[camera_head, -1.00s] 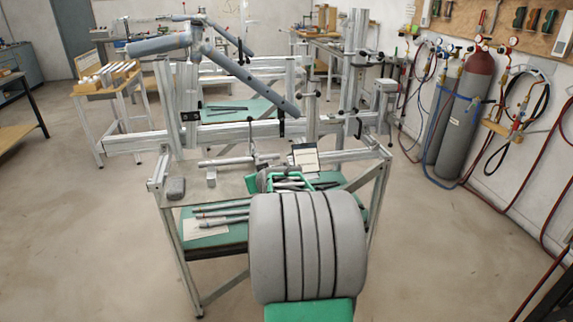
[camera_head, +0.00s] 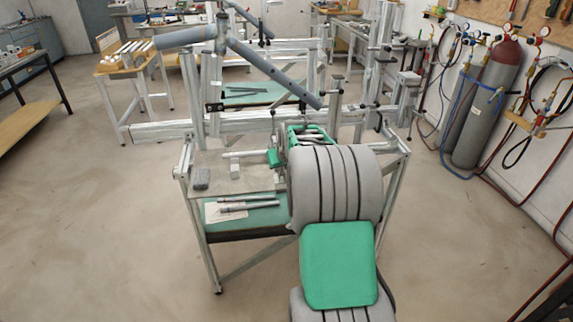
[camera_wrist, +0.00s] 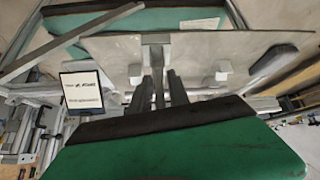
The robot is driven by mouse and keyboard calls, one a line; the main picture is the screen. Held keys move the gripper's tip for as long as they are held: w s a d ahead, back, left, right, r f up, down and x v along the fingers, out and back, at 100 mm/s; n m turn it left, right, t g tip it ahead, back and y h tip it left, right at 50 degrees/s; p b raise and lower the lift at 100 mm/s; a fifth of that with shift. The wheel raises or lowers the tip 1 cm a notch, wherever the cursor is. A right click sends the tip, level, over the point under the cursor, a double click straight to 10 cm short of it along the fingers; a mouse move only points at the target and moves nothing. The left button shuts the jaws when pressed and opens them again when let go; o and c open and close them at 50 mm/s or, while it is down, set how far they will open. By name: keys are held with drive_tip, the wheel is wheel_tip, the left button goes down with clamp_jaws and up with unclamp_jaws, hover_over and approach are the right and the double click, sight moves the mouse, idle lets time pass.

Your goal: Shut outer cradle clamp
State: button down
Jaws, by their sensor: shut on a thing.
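In the wrist view the two dark fingers of my gripper (camera_wrist: 160,78) are close together, at a light grey upright piece with a wider head, which I take to be the handle of the outer cradle clamp (camera_wrist: 155,40). My gripper is shut on it. The exact contact is hard to see, and so is the clamp's angle. In the head view my own grey and green arm hides the fingers and most of the clamp. A light grey bar (camera_head: 243,154) on the jig plate shows just left of my arm.
The blue-grey tube frame (camera_head: 262,62) sits on the jig behind my gripper. A label board (camera_wrist: 82,90) stands close by in the wrist view. A dark grey block (camera_head: 200,178) lies at the plate's left edge. Gas cylinders (camera_head: 488,105) stand at the right. Floor at left is clear.

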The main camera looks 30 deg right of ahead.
drive_tip(key=shift+r, duration=0.1)
drive_tip(key=c, duration=1.5)
unclamp_jaws()
drive_tip(key=b+v, duration=0.1)
drive_tip(key=v, duration=0.6)
drive_tip(key=shift+s+r+b, duration=0.15)
drive_tip(key=shift+r+b, duration=0.15)
drive_tip(key=shift+b, duration=0.05)
drive_tip(key=shift+a, duration=0.1)
